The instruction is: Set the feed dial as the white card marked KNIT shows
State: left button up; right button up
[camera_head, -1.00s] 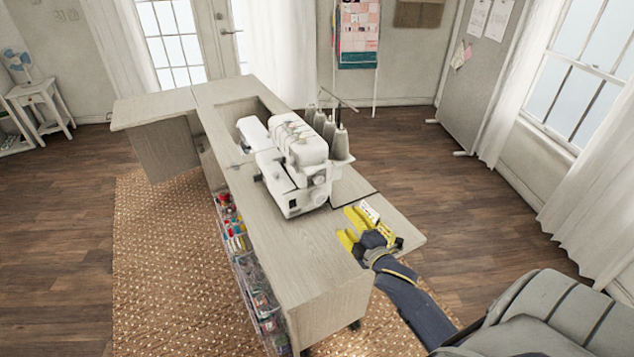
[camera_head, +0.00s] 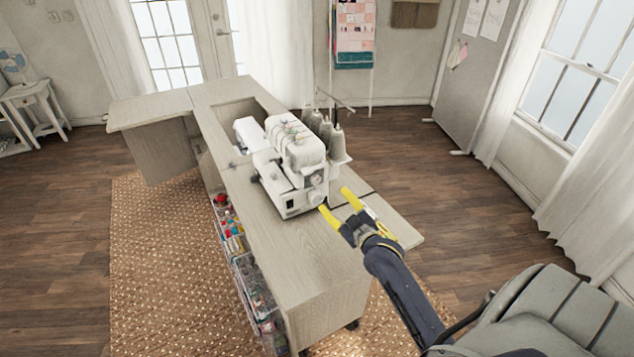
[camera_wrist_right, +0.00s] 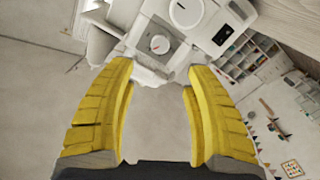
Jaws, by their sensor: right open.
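The white sewing machine (camera_head: 297,160) stands on the cabinet top. Its end face with a round dial (camera_head: 318,179) faces my right gripper (camera_head: 334,200). That gripper is open and empty, its yellow fingers pointing at the machine. In the right wrist view, a round dial with a red mark (camera_wrist_right: 159,44) shows just beyond the gap between the fingertips (camera_wrist_right: 160,68), apart from them. A second white dial (camera_wrist_right: 186,11) sits near the top edge. I cannot tell which is the feed dial, nor read its setting. A white card (camera_head: 370,212) is mostly hidden behind the gripper; its marking is unreadable. My left gripper is out of view.
The wooden cabinet top (camera_head: 285,250) is clear in front of the machine. Thread cones (camera_head: 337,143) stand behind the machine. A side leaf (camera_head: 405,232) extends right, under my right arm. Bins of sewing supplies (camera_head: 250,275) line the cabinet's left side.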

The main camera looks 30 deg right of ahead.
aim_at(317, 181)
jog(key=w, duration=1.1)
jog(key=shift+w+d, duration=0.15)
jog(key=shift+d, duration=0.15)
grip_shut()
